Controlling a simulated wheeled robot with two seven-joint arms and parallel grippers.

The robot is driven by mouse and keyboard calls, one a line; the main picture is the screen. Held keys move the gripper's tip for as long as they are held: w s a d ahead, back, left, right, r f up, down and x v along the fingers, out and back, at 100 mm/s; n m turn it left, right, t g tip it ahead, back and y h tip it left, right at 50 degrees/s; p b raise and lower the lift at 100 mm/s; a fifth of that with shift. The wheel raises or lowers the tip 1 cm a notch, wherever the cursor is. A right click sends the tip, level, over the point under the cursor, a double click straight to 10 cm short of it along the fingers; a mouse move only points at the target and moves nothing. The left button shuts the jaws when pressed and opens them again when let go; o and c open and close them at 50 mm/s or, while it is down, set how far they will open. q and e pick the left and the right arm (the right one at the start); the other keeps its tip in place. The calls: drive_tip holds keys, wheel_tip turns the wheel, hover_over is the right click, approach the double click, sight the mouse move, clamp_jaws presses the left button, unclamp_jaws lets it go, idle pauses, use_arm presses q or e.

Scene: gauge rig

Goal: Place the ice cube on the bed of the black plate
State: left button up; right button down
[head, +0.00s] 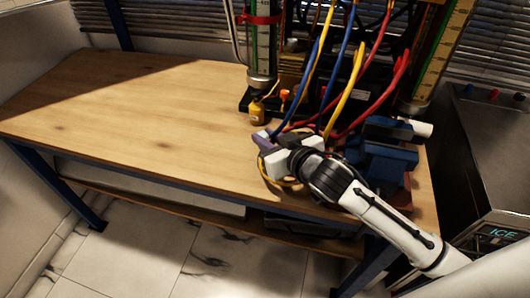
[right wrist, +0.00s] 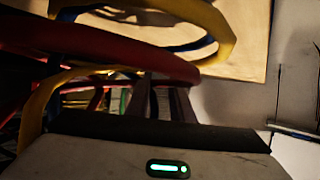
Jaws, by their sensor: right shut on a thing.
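My right gripper (head: 262,138) is low over the front part of the wooden bench, left of the blue vise. Its fingers also show in the right wrist view (right wrist: 162,103). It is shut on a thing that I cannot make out. I cannot pick out an ice cube in either view. A black plate-like base (head: 246,101) sits under the glass column, behind the gripper; hoses and fittings hide much of it. My left gripper is not in view.
Red, yellow and blue hoses (head: 345,92) hang close behind my right gripper. A blue vise (head: 388,152) stands right of it. A machine marked ICE (head: 490,165) stands at the right. The left of the wooden bench (head: 120,115) is clear.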

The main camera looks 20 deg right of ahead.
drive_tip(key=shift+f, duration=2.8)
drive_tip(key=shift+b, duration=0.3)
drive_tip(key=shift+f, duration=0.2)
drive_tip(key=c, duration=1.5)
unclamp_jaws()
drive_tip(key=shift+c, duration=0.2)
